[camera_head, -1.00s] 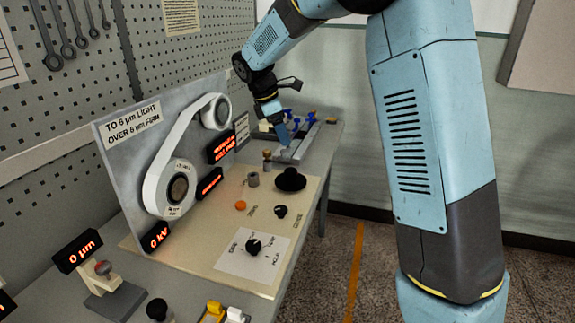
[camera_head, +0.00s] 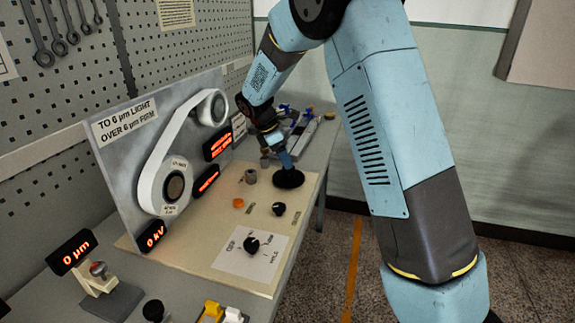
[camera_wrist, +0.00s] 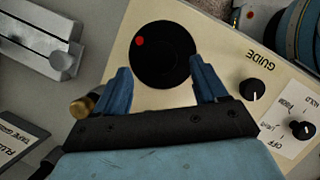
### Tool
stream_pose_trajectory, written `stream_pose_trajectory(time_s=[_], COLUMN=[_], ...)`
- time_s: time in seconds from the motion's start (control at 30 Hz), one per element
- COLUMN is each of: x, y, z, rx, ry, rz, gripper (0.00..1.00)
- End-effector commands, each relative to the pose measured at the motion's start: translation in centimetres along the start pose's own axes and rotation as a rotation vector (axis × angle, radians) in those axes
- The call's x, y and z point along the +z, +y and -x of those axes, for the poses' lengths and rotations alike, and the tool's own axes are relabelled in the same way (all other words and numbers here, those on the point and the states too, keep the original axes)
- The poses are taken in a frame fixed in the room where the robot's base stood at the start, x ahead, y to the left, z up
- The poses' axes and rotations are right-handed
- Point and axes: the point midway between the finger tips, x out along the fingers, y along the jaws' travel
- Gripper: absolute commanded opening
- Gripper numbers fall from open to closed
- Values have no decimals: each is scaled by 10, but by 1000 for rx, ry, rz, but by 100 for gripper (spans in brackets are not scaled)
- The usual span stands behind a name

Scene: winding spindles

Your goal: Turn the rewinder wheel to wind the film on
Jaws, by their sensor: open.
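The rewinder wheel (camera_head: 289,181) is a black disc lying flat on the cream bench panel. In the wrist view the black wheel (camera_wrist: 165,62) has a red dot toward its upper left and a raised round hub. My gripper (camera_head: 284,162) is directly over the wheel. In the wrist view my open gripper (camera_wrist: 160,72) has one blue finger on each side of the wheel's near part. I cannot tell whether the fingers touch it. The white film (camera_head: 158,150) runs as a loop between an upper reel (camera_head: 218,108) and a lower reel (camera_head: 174,187) on the upright board.
A guide knob (camera_wrist: 253,90) and another black knob (camera_wrist: 301,130) stand right of the wheel. A brass knob (camera_wrist: 82,106) is close by my left finger. Red displays (camera_head: 217,145) line the board. A grey metal rail (camera_wrist: 40,45) lies beyond the panel.

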Motion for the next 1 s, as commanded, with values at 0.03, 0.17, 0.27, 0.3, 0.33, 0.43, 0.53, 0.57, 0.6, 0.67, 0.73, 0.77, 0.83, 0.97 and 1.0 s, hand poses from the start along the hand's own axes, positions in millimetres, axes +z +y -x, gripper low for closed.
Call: stream_pose_trajectory(time_s=[0.03, 0.17, 0.27, 0.3, 0.33, 0.43, 0.53, 0.57, 0.6, 0.67, 0.73, 0.77, 0.83, 0.97, 1.0], x=[0, 0, 0, 0, 0, 0, 0, 0, 0, 0, 1, 1, 1, 1, 1], y=[-1, 0, 0, 0, 0, 0, 0, 0, 0, 0, 0, 0, 0, 0, 0], z=[-9, -24, -32, -34, -36, -38, -38, -38, -38, -38, -38, -38, -38, -38, -38], rx=[-3, -2, -1, -1, -1, 0, 0, 0, 0, 0, 0, 0, 0, 0, 0], ry=[-1, -1, 0, 0, 0, 0, 0, 0, 0, 0, 0, 0, 0, 0, 0], rz=[0, 0, 0, 0, 0, -1, -1, -1, -1, -1, -1, -1, -1, -1, -2], gripper=[72, 72, 72, 72, 72, 72, 72, 72, 72, 72, 66, 63, 56, 44, 40])
